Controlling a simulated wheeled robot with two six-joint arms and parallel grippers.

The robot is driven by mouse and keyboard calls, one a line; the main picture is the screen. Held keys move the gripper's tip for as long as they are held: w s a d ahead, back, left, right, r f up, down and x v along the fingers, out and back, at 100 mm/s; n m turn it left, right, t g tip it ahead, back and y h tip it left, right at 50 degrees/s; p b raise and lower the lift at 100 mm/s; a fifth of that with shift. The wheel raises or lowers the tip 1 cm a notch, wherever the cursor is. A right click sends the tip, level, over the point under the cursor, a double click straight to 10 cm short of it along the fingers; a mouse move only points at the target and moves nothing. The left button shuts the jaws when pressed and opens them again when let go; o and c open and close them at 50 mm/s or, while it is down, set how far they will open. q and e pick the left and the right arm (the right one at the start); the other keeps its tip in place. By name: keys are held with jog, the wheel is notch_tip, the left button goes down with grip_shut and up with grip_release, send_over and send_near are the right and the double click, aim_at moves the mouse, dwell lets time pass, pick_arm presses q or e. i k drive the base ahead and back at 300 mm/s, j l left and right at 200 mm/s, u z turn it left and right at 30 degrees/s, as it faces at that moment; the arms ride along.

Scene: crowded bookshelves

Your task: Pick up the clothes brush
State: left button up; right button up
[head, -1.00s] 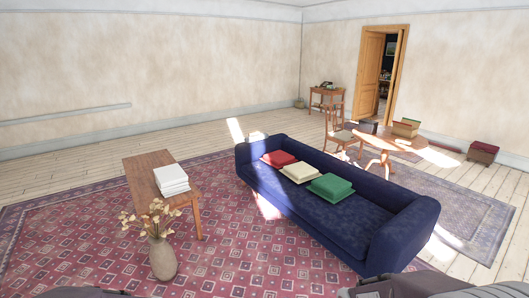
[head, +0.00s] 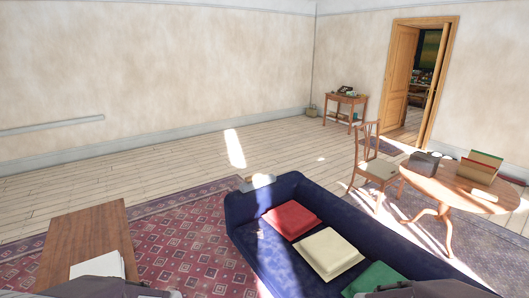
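I cannot make out a clothes brush anywhere in the head view. Small things on the side table by the far wall and on the round table are too small to tell apart. Only dark parts of my own arms show at the bottom edge, at the left and right. Neither gripper's fingers are in view, so I cannot see whether they hold anything.
A blue sofa (head: 245,215) with red (head: 291,219), cream (head: 330,253) and green folded items stands ahead. A wooden table (head: 85,240) is at left. A chair (head: 367,158) and round table (head: 440,185) stand right, near an open doorway (head: 415,85). Floor beyond the sofa is clear.

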aim_at(255, 177)
jog(key=i+l+u, duration=0.15)
jog(key=i, duration=0.9)
